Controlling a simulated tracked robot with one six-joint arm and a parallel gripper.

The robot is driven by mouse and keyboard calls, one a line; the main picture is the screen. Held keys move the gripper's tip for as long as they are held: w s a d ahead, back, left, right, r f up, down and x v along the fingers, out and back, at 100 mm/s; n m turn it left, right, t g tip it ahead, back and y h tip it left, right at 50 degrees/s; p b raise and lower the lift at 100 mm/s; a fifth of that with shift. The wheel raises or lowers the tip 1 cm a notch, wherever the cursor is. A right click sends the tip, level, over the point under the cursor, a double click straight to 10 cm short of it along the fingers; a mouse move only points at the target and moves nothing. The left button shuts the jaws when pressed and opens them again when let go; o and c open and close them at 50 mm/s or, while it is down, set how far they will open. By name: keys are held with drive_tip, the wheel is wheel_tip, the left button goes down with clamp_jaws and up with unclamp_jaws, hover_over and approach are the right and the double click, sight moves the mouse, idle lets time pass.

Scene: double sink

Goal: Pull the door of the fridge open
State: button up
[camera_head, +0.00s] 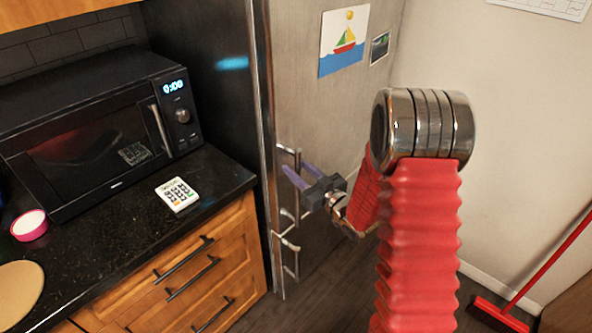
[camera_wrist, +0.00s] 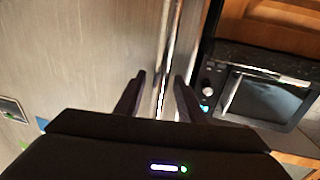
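The fridge (camera_head: 300,100) has a brushed steel front with pictures on it, and its door looks shut. Metal handles run along the left edge of the front; the upper handle (camera_head: 285,152) is beside my gripper (camera_head: 300,174). The gripper's two purple fingers are apart and point at the handle. In the wrist view, my gripper (camera_wrist: 160,82) shows dark fingers spread on either side of a bright vertical metal strip (camera_wrist: 170,45), with gaps visible. I cannot tell how deep the handle sits between the fingers.
Wooden drawers (camera_head: 215,265) are below. A red broom (camera_head: 500,312) leans at the right wall. Dark floor before the fridge looks clear.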

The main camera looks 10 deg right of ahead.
clamp_jaws()
idle(0.4)
